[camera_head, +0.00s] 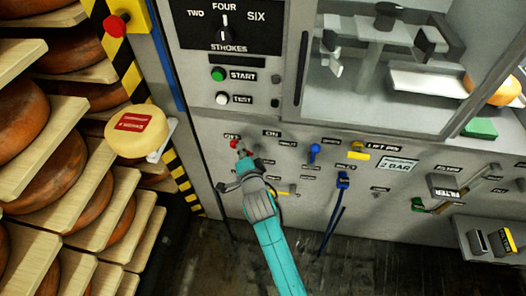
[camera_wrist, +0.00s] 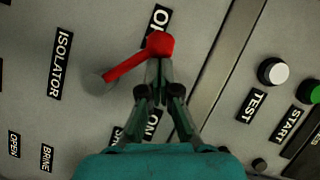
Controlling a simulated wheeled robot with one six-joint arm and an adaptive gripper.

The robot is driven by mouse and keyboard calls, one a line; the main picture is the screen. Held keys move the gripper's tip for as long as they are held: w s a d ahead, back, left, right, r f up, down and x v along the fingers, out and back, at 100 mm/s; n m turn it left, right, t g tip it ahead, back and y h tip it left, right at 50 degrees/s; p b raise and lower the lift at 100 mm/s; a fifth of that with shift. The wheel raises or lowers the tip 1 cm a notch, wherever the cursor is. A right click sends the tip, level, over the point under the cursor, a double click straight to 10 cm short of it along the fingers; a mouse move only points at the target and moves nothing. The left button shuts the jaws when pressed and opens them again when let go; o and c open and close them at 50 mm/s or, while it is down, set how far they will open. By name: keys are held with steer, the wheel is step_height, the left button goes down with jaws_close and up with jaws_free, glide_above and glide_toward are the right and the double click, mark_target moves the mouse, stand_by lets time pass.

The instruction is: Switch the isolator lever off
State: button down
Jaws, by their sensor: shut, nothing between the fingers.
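The isolator lever is a red arm with a red knob (camera_wrist: 160,43) and a grey pivot (camera_wrist: 97,85) in the wrist view. The ISOLATOR label (camera_wrist: 60,63) is beside it. The lever points at the upper label, which starts with "O" and is partly covered by the knob; the ON label (camera_wrist: 152,123) is lower down. In the head view, the red knob (camera_head: 234,144) shows just under the OFF label (camera_head: 232,136), left of ON. My gripper (camera_wrist: 158,68) is shut and empty, its tips right at the knob's lower edge; I cannot tell whether they touch.
START (camera_head: 218,74) and TEST (camera_head: 222,98) buttons are above the lever. Blue (camera_head: 314,152) and yellow (camera_head: 358,154) handles are to the right. A red emergency button (camera_head: 115,25) and shelves of cheese wheels are at the left. A glazed window frame projects above right.

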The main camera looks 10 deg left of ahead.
steer(key=shift+a+f+n+g+h, duration=0.45)
steer(key=shift+a+f+n+h, duration=0.45)
steer(key=shift+n, duration=0.45)
steer(key=shift+a+f+n+g+h, duration=0.45)
steer(key=shift+a+f+n+h, duration=0.45)
steer(key=shift+n, duration=0.45)
steer(key=shift+d+f, duration=0.1)
steer(key=shift+f, duration=0.05)
